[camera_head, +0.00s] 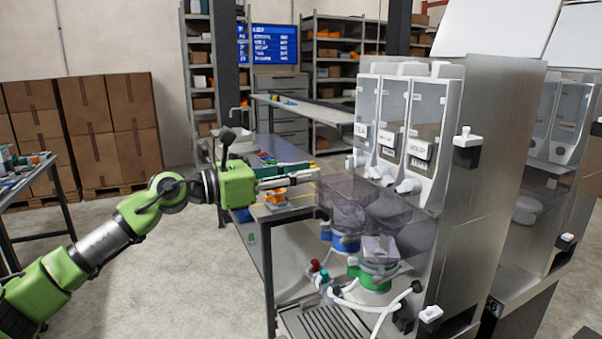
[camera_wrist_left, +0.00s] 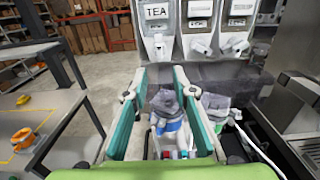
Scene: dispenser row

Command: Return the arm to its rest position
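My left arm is green and grey and comes in from the left in the head view. It is stretched out to the right, towards the dispenser row. My left gripper (camera_head: 303,178) is level, just left of the dispensers' front. In the left wrist view, the gripper (camera_wrist_left: 160,76) has its two teal and grey fingers apart, with nothing held between them. A clear jar with a blue part (camera_wrist_left: 167,112) shows behind the gap. My right gripper is in neither view.
Dispensers labelled TEA (camera_head: 361,130) and others stand behind a see-through shield (camera_head: 400,240). Below are a blue container (camera_head: 345,243), a green container (camera_head: 372,282), hoses and a drip grate (camera_head: 322,322). A table (camera_head: 290,215) with an orange item (camera_head: 275,197) lies under the gripper.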

